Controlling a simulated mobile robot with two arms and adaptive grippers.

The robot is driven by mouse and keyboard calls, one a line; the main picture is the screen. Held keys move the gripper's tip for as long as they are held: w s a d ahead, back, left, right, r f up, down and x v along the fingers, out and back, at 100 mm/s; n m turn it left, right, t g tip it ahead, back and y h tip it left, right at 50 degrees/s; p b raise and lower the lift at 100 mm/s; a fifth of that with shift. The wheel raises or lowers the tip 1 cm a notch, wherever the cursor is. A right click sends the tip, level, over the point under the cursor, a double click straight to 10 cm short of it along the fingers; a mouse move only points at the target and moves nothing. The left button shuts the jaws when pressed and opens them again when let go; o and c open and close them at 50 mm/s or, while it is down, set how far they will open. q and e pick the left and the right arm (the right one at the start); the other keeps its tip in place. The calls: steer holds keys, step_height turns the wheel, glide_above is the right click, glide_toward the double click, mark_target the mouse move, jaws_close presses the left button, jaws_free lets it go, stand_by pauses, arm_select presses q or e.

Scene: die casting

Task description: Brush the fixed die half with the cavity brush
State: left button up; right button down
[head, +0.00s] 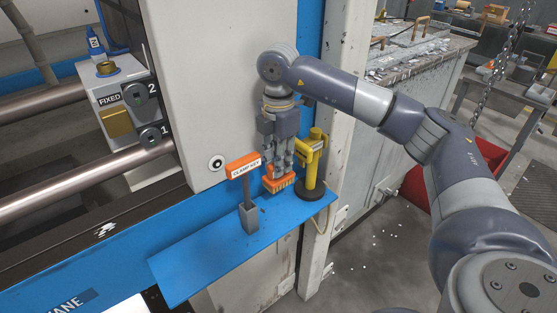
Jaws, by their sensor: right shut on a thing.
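The fixed die half (124,108) is a grey block with a "FIXED" label, clamps marked 1 and 2 and a brass-coloured insert, at the left inside the machine. The cavity brush (280,184) has an orange body and yellowish bristles, low over the blue shelf. My right gripper (279,166) points down and is shut on the brush. Whether the bristles touch the shelf I cannot tell. The gripper and brush are to the right of the die half, with a pale machine panel between. My left gripper is out of view.
The blue shelf (200,262) holds an orange "CLAMP KEY" tool (245,180) in a grey holder and a yellow tool (315,160) on a dark round base, both close beside the brush. Steel tie bars (70,185) cross at left. The pale panel (212,80) stands behind the shelf.

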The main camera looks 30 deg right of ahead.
steer(key=shift+f+b, duration=2.7)
steer(key=shift+f, duration=1.5)
steer(key=shift+f, duration=0.2)
steer(key=c, duration=1.4)
jaws_free()
step_height(320, 180, up, 12)
steer(key=shift+f, duration=0.1)
